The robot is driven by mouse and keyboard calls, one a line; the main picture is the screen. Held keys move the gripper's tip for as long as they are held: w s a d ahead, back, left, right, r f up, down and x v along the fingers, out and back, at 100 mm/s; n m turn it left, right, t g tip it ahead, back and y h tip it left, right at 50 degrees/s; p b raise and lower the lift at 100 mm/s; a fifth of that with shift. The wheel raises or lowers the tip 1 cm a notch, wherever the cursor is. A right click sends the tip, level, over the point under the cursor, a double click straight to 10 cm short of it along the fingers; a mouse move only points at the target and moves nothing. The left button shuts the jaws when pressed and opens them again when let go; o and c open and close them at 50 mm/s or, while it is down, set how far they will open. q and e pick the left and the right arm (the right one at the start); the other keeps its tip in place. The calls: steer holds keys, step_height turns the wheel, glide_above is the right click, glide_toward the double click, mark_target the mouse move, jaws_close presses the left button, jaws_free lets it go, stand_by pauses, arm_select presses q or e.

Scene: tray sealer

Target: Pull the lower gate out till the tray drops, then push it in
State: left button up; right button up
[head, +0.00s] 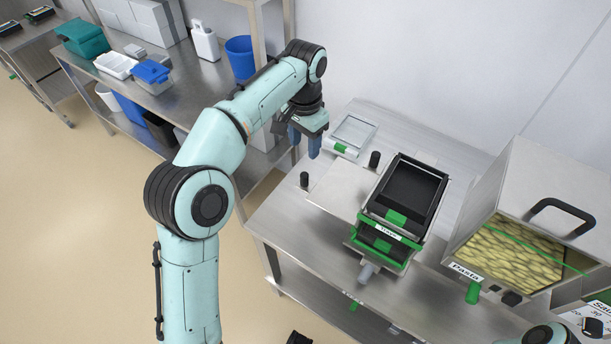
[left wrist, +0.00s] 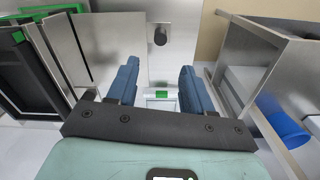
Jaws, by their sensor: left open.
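The tray dispenser (head: 432,213) stands on the steel table with a stack of black trays (head: 412,185). A thin steel gate plate (head: 338,188) sticks out from its left side. One black knob (head: 304,180) stands at the plate's outer end; another black knob (head: 374,160) stands close to the dispenser. I cannot tell which gate is the lower. My left gripper (head: 304,146) is open and empty, above the table's back left edge, apart from both knobs. In the left wrist view its fingers (left wrist: 159,72) have nothing between them; a plate knob (left wrist: 160,36) shows beyond. My right gripper is out of view.
A scale (head: 352,132) with a green display sits behind the plate. A pasta bin (head: 468,272) stands at right, with a green scoop handle (head: 473,292). A steel shelf (head: 185,95) with tubs and a blue bucket (head: 240,58) is at left. The table's front left is clear.

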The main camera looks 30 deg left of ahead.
mark_target(305, 174)
arm_select(q)
step_height(305, 174, down, 12)
steer(key=b, duration=0.3)
steer(key=shift+f, duration=0.65)
